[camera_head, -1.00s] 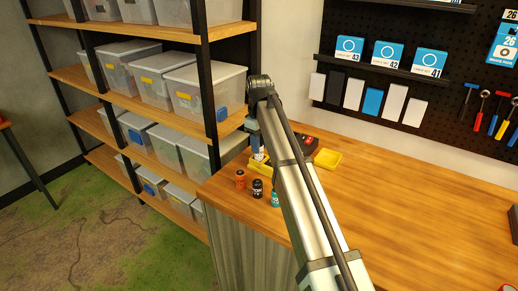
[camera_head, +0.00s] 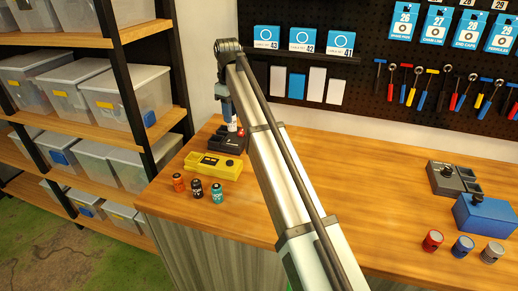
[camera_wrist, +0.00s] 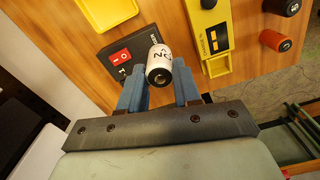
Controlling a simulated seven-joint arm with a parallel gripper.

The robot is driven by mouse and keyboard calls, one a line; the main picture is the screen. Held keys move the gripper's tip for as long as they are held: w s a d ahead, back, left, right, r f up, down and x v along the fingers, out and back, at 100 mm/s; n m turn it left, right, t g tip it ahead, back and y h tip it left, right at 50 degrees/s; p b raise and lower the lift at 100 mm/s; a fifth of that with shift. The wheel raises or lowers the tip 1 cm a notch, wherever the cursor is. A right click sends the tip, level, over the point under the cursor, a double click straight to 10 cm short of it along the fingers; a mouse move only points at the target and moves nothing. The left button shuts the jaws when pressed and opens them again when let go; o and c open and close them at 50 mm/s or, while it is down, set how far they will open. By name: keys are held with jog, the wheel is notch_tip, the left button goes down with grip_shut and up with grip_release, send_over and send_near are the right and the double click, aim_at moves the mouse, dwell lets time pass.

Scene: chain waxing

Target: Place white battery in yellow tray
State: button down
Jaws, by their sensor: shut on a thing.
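My gripper (camera_wrist: 160,92) has blue fingers and is shut on the white battery (camera_wrist: 160,62), which has dark lettering and a dark end. In the head view the battery (camera_head: 232,127) hangs upright below my gripper, over or beside a black device (camera_head: 228,145) with a red switch. A shallow yellow tray (camera_wrist: 106,10) is at the top left of the wrist view; it is hidden behind my arm in the head view. A yellow box (camera_head: 205,170) with a black panel sits in front of the black device. It also shows in the wrist view (camera_wrist: 222,35).
Orange (camera_head: 178,183), black (camera_head: 196,188) and teal (camera_head: 217,193) batteries stand in front of the yellow box. At the right are another black device (camera_head: 452,180), a blue box (camera_head: 485,215) and several small canisters. The middle of the wooden counter is clear.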

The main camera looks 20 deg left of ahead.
jog(key=w+d+m, duration=0.2)
jog(key=w+d, duration=0.4)
jog(key=d, duration=0.3)
jog(key=shift+m, duration=0.3)
jog(key=f, duration=1)
jog(key=shift+w+f, duration=0.2)
jog(key=shift+f, duration=0.1)
jog(key=c, duration=0.8)
grip_release()
jog(key=shift+f, duration=0.1)
notch_tip(320, 180, up, 12)
jog(key=shift+r, duration=0.1)
